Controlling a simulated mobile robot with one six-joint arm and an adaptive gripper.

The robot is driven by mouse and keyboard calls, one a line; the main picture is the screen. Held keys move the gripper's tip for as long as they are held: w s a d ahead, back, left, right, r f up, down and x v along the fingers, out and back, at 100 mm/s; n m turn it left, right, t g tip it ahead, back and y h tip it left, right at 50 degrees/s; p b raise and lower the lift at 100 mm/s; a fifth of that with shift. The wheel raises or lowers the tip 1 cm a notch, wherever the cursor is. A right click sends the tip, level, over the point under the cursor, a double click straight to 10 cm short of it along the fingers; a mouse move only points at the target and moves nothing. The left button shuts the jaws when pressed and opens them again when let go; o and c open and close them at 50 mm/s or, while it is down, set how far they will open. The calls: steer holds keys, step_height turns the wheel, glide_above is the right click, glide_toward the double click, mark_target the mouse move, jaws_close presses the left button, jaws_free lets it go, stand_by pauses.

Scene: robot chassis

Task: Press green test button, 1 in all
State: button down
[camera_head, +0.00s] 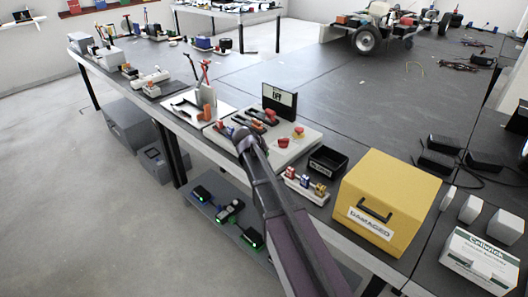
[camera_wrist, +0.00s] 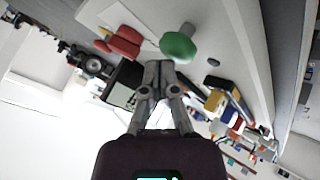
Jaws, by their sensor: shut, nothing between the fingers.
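A round green button (camera_wrist: 179,46) stands on a pale panel (camera_wrist: 225,45) in the wrist view. My gripper (camera_wrist: 160,66) is shut and empty, its fingertips just beside the green button; I cannot tell whether they touch it. A red button (camera_wrist: 123,44) sits left of the green one. In the head view, my gripper (camera_head: 241,134) is over the pale panel (camera_head: 294,153) on the bench. Red buttons (camera_head: 283,142) show to its right there. The green button does not show in the head view, where my arm covers part of the panel.
A black sign (camera_head: 279,99) stands behind the panel. A small black bin (camera_head: 327,161) and a yellow box (camera_head: 389,200) marked "DAMAGED" stand to the right. A tool holder (camera_head: 207,103) stands to the left. The bench beyond the sign (camera_head: 340,85) is mostly clear.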

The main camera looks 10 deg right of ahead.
steer(key=shift+r+p, duration=0.3)
steer(key=shift+r, duration=0.2)
step_height(320, 180, up, 5)
steer(key=p, duration=0.5)
stand_by(0.3)
stand_by(0.8)
steer(key=s+f+g+y+p, duration=0.2)
steer(key=s+g+y, duration=0.4)
steer(key=s, duration=2.2)
steer(key=shift+s+f+m+g+p, duration=0.2)
steer(key=shift+s+m+g+p, duration=0.15)
steer(key=shift+p, duration=0.3)
